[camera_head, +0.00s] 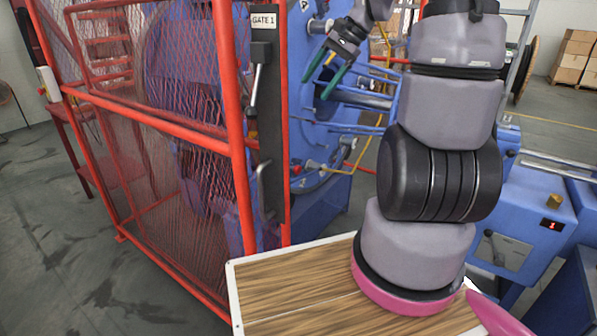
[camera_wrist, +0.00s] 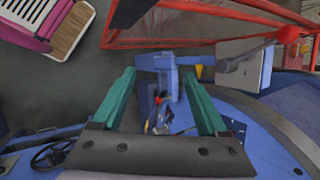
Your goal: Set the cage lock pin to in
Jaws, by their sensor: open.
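My gripper (camera_head: 314,89) is open, with two green fingers pointing down and left in front of the blue strander machine. In the wrist view the gripper (camera_wrist: 158,73) has nothing between its fingertips. A red knob on a grey rod (camera_wrist: 288,34) shows at the upper right of the wrist view, apart from the fingers. In the head view a small red knob (camera_head: 296,170) sits on the machine's face below the gripper. I cannot tell for certain which part is the cage lock pin, or its position.
A red mesh guard (camera_head: 160,140) with a GATE 1 sign (camera_head: 264,21) and a grey handle stands left of the gripper. A blue control box (camera_head: 535,215) is at right. A wood-topped surface (camera_head: 300,290) lies in front. Open floor is at far left.

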